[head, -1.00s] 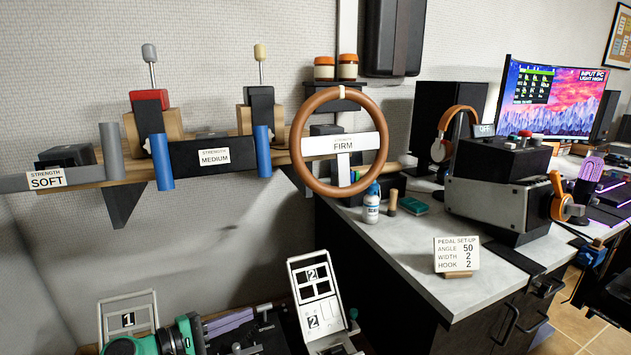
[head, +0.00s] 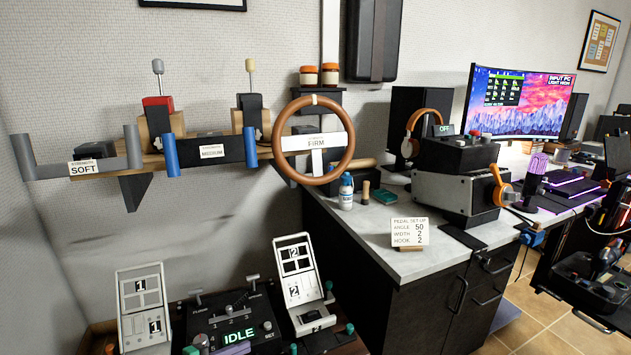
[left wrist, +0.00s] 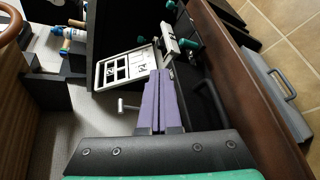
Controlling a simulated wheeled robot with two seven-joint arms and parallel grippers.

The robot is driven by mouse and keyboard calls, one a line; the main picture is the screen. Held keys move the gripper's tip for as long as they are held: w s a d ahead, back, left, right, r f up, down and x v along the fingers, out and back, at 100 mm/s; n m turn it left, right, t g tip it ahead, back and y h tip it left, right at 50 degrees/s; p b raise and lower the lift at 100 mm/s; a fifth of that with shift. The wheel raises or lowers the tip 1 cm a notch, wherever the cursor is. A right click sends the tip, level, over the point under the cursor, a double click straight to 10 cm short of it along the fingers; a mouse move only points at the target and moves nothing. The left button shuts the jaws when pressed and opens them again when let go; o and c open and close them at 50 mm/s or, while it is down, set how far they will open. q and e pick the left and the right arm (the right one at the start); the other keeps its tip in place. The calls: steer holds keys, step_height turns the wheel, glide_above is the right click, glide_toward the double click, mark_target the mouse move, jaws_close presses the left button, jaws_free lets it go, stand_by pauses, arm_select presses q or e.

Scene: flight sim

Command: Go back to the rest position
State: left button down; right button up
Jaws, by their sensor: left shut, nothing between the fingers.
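My left gripper (left wrist: 160,75) has purple fingers pressed together with nothing between them. In the left wrist view the fingers point towards the white pedal plate marked 2 (left wrist: 128,67). In the head view only a purple bit of my left gripper (head: 233,348) shows at the bottom edge, in front of the black control box with the green IDLE display (head: 237,325). Most of my left arm is out of the frame. My right gripper is in neither view.
Pedal plate 1 (head: 143,300) and pedal plate 2 (head: 296,272) flank the control box. A wall shelf holds levers, blue posts and a brown steering wheel (head: 313,141). The grey-topped desk (head: 378,262) stands to the right, with a set-up card (head: 409,231). Tiled floor is at lower right.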

arm_select(q)
steer(key=s+a+f+m+g+y+p, duration=0.3)
steer(key=s+f+p, duration=0.2)
steer(key=s+f, duration=0.45)
steer(key=s+a+f+m+g+y+p, duration=0.2)
steer(key=s+f+y+p, duration=0.3)
steer(key=s+f, duration=0.4)
steer(key=s+a+f+m+g+p, duration=0.1)
steer(key=s+m, duration=0.3)
steer(key=s, duration=0.4)
steer(key=s+a+f+m+g+y+p, duration=0.1)
steer(key=s+f+m+p, duration=0.1)
steer(key=s, duration=0.6)
steer(key=s+a+f+m+g+p, duration=0.1)
steer(key=s+m+p, duration=0.3)
steer(key=s, duration=0.4)
steer(key=shift+s+f+m+g+y, duration=0.15)
steer(key=shift+f+m+g+y, duration=0.25)
steer(key=shift+f+m, duration=0.3)
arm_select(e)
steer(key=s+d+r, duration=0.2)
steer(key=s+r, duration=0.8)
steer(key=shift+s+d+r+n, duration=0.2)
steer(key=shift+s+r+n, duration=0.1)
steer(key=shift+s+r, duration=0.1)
arm_select(q)
steer(key=shift+a+r, duration=0.1)
steer(key=shift+r, duration=0.05)
